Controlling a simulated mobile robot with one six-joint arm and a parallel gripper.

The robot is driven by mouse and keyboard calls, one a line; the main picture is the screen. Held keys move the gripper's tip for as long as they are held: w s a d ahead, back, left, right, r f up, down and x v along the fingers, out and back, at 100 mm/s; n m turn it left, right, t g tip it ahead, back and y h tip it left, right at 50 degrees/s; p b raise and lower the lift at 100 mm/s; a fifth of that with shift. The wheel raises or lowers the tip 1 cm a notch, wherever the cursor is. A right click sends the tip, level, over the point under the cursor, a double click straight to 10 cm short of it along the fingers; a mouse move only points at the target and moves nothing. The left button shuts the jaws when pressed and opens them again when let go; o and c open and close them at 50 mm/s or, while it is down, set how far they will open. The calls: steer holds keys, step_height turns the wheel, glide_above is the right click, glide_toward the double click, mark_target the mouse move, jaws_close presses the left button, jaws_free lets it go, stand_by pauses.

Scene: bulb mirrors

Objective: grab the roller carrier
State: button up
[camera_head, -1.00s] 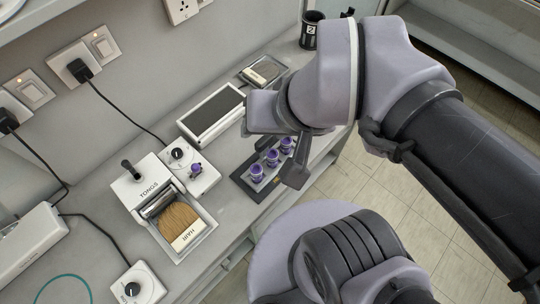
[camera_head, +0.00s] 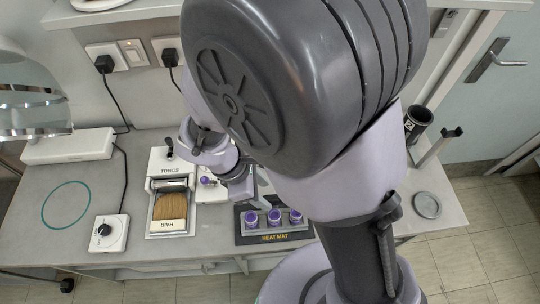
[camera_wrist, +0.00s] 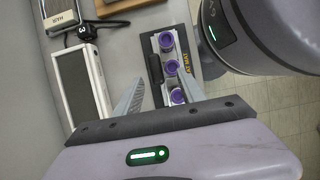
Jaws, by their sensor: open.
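The roller carrier (camera_head: 263,226) is a small grey holder with three purple rollers upright in it. It sits on the black heat mat (camera_head: 274,238) at the counter's front edge. In the wrist view the carrier (camera_wrist: 169,54) lies just ahead of my fingers, with a dark bar along its left side. My gripper (camera_wrist: 160,95) is open and empty, with its two fingers spread either side of the carrier's near end. In the head view my gripper (camera_head: 248,193) is just behind and above the carrier, partly hidden by my arm. I cannot tell whether the fingers touch it.
A tray with a hair brush (camera_head: 170,210) and a tongs box (camera_head: 170,163) stand left of the mat. A white dial box (camera_head: 106,232) is farther left. A black cup (camera_head: 418,120) stands at the right. A white-framed dark panel (camera_wrist: 78,83) lies left in the wrist view.

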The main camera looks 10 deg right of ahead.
mark_target(273, 197)
steer(key=b+x, duration=0.1)
steer(key=x, duration=0.1)
steer(key=b+x, duration=0.1)
steer(key=x, duration=0.1)
steer(key=b+x, duration=0.1)
steer(key=x, duration=0.2)
steer(key=shift+w+d, duration=0.1)
steer(key=shift+w, duration=0.3)
steer(key=shift+r, duration=0.15)
steer(key=shift+c, duration=0.5)
jaws_close()
